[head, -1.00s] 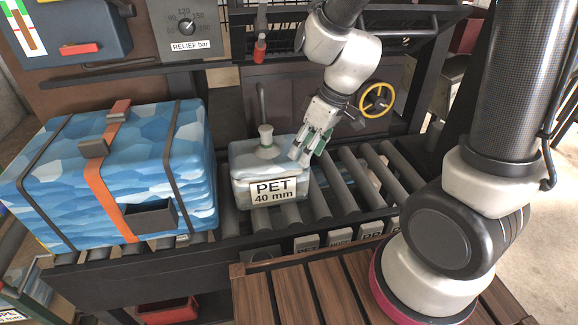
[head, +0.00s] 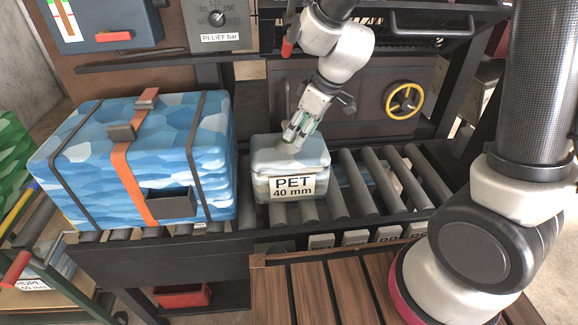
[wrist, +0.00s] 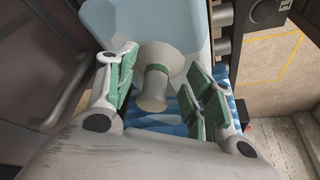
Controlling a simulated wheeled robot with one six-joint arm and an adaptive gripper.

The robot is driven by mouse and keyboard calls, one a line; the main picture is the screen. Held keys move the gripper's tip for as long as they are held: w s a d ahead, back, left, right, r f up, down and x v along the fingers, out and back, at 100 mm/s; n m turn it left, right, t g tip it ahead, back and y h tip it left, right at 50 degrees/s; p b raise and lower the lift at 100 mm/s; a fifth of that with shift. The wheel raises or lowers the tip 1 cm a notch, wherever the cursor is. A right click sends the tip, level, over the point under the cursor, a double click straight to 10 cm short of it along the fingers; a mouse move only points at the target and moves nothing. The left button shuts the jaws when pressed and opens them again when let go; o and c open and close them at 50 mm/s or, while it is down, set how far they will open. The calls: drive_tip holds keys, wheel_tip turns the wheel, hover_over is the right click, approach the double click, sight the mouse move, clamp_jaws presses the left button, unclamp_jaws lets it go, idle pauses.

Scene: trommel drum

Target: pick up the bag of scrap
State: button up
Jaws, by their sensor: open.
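The bag of scrap (head: 268,160), a pale blue-grey block labelled "PET 40 mm", sits upright on the roller conveyor in the head view. In the wrist view the knob (wrist: 155,75) shows between the open, green-padded fingers of my gripper (wrist: 162,62). Gaps show on both sides, narrower on the left. The bag's pale top (wrist: 135,20) shows beyond the knob.
A large strapped blue bale (head: 85,150) stands close to the bag's left. The rollers (head: 350,195) to its right are mostly free. A dark panel with a yellow handwheel (head: 403,101) is behind. A slatted wooden deck (head: 325,290) lies in front.

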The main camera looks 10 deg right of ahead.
drive_tip(key=w+a+f, duration=0.2)
drive_tip(key=a, duration=0.1)
drive_tip(key=w+a+f, duration=0.1)
drive_tip(key=shift+a, duration=0.15)
drive_tip(key=shift+r, duration=0.1)
clamp_jaws()
